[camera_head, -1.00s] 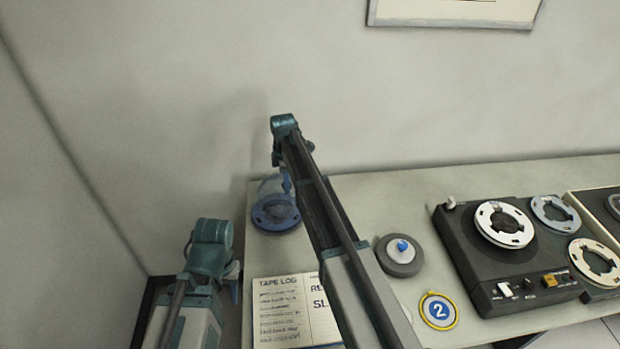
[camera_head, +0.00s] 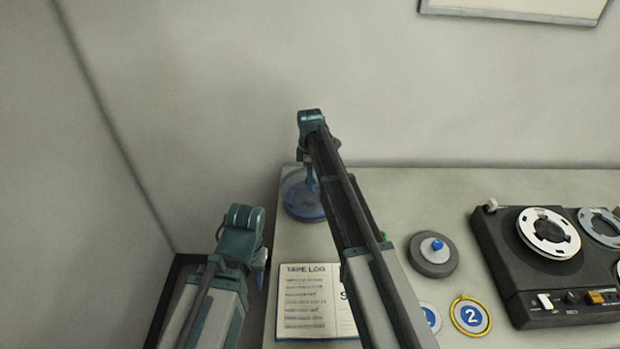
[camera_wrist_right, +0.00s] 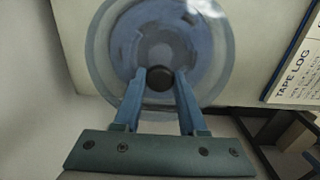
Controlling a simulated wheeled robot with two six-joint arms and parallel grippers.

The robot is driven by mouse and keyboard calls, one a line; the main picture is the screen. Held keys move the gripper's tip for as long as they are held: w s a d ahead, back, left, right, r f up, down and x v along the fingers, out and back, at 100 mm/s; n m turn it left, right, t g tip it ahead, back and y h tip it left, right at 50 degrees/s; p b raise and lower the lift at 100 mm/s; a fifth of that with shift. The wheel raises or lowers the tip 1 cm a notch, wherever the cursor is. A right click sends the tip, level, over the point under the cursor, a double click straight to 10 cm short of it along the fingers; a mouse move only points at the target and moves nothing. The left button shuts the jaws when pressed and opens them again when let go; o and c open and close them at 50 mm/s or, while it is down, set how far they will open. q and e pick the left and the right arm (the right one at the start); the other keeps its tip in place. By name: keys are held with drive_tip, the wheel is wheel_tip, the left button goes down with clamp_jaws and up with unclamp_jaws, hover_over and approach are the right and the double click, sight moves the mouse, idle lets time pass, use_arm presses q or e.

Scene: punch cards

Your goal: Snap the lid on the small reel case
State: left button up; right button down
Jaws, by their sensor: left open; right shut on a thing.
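The small reel case (camera_head: 297,207) is round and blue and stands at the left end of the table, partly behind my right arm. A clear round lid (camera_wrist_right: 104,45) with a dark knob (camera_wrist_right: 160,78) lies over it in the right wrist view. My right gripper (camera_head: 310,182) is shut on the knob, and its blue fingers (camera_wrist_right: 160,84) show there. The lid looks roughly centred on the case; I cannot tell whether it is fully seated. My left gripper (camera_head: 261,275) is open and empty, low beside the table's left edge.
A tape log sheet (camera_head: 305,300) lies in front of the case. A grey round case with a blue knob (camera_head: 433,258), a yellow-rimmed badge numbered 2 (camera_head: 471,315) and a tape recorder (camera_head: 545,265) stand to the right. A wall is close behind.

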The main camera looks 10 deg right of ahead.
use_arm(q)
drive_tip(key=shift+f+b, duration=0.45)
drive_tip(key=shift+f, duration=0.4)
use_arm(e)
drive_tip(key=shift+f, duration=0.8)
use_arm(q)
drive_tip(key=shift+f+b, duration=1.75)
use_arm(e)
drive_tip(key=shift+f, duration=1.75)
drive_tip(key=shift+c, duration=1.9)
unclamp_jaws()
drive_tip(key=shift+c, duration=1.1)
use_arm(q)
drive_tip(key=shift+r, duration=0.15)
use_arm(e)
drive_tip(key=shift+r, duration=0.1)
wheel_tip(320, 180, up, 7)
drive_tip(key=p, duration=0.7)
use_arm(q)
wheel_tip(320, 180, up, 7)
